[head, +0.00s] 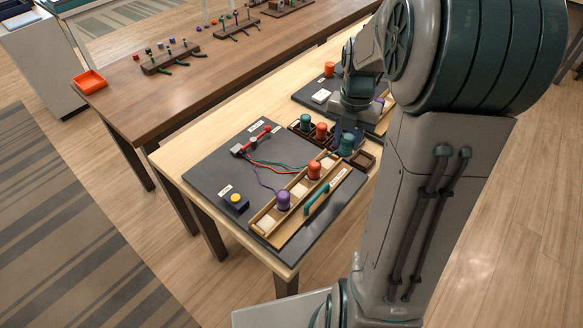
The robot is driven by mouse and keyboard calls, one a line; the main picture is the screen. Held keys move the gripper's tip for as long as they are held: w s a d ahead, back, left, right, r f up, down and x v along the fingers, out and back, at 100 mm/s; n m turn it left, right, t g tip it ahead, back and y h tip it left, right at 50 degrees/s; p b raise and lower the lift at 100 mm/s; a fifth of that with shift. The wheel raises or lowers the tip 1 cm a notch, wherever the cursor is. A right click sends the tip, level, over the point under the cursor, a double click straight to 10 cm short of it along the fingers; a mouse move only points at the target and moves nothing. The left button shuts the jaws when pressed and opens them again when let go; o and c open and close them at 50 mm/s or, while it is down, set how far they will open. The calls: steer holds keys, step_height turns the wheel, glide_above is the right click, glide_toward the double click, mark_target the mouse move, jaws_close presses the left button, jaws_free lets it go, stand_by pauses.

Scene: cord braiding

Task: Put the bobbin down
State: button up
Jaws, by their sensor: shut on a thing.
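My gripper (348,131) points down and is shut on a teal bobbin (346,145), near the far right end of a long wooden tray (261,217). I cannot tell whether the bobbin touches anything below it. The tray holds an orange bobbin (314,170) and a purple bobbin (283,201), both upright, with pale square spots between them. Red, teal and purple cords run from a red-and-dark clamp (255,140) on the grey mat (212,165) towards the tray. My arm hides part of the area right of the gripper.
A dark divided box (295,127) behind the tray holds another teal bobbin (305,121) and an orange one (321,130). A small dark box (363,160) stands right of the gripper. A yellow button box (235,201) is at front left.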

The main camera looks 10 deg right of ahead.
steer(key=shift+w+a+f, duration=0.15)
steer(key=shift+w+a, duration=0.1)
steer(key=a+f, duration=0.2)
steer(key=a, duration=0.1)
steer(key=a+f, duration=0.2)
steer(key=a, duration=0.2)
steer(key=s+a+f, duration=0.1)
steer(key=a+f, duration=0.1)
steer(key=a, duration=0.2)
steer(key=shift+a+f+p, duration=0.15)
steer(key=shift+f+p, duration=0.2)
steer(key=shift+p, duration=0.05)
steer(key=shift+f, duration=2)
steer(key=shift+f, duration=0.35)
steer(key=o, duration=1)
